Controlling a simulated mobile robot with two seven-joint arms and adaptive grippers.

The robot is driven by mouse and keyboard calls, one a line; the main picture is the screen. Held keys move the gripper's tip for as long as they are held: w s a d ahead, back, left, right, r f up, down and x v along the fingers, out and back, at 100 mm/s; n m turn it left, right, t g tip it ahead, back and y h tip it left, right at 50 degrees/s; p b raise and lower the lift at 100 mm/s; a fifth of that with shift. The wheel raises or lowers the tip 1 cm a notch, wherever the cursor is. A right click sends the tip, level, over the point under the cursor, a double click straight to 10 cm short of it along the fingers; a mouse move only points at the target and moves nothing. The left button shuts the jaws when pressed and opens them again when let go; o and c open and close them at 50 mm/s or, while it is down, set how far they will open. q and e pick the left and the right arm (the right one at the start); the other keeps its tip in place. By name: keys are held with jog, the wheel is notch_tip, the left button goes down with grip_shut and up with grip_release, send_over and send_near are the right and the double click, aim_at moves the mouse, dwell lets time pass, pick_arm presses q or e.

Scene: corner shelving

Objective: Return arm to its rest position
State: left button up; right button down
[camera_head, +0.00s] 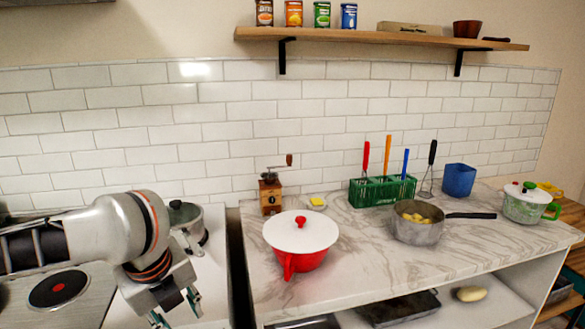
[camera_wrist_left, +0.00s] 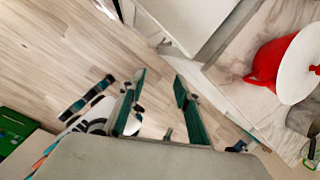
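My left arm (camera_head: 100,232) comes in from the left in the head view, above the stove top. Its left gripper (camera_head: 177,311) points down at the bottom edge, left of the marble counter. In the left wrist view the two fingers of the left gripper (camera_wrist_left: 160,100) are spread apart, with only floor between them. They hold nothing. I do not make out my right arm or right gripper in the head view.
Near my left arm are a lidded pot (camera_head: 187,222) and a stove plate (camera_head: 58,289). The marble counter (camera_head: 355,262) holds a red pot with white lid (camera_head: 302,234), a grinder (camera_head: 270,194), a green rack (camera_head: 375,192) and a saucepan (camera_head: 417,228). A shelf (camera_head: 380,37) hangs above.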

pick_arm(q)
jog(key=w+d+f+n+t+h, duration=0.1)
jog(key=d+f+n+h, duration=0.5)
jog(key=d, duration=0.4)
jog(key=d+f+n+t+h, duration=0.25)
jog(key=d+f+n, duration=0.25)
jog(key=d+f, duration=0.35)
jog(key=s+a+f+n+t+y, duration=0.2)
jog(key=s+a+f+n, duration=0.4)
jog(key=a+f, duration=0.3)
jog(key=s+a+f+n+t+y, duration=0.2)
jog(key=s+a+f+n, duration=0.4)
jog(key=a+f, duration=0.3)
notch_tip(320, 180, down, 3)
jog(key=shift+s+a+r+y, duration=0.1)
jog(key=shift+s+a+y, duration=0.05)
jog(key=shift+s+y, duration=0.7)
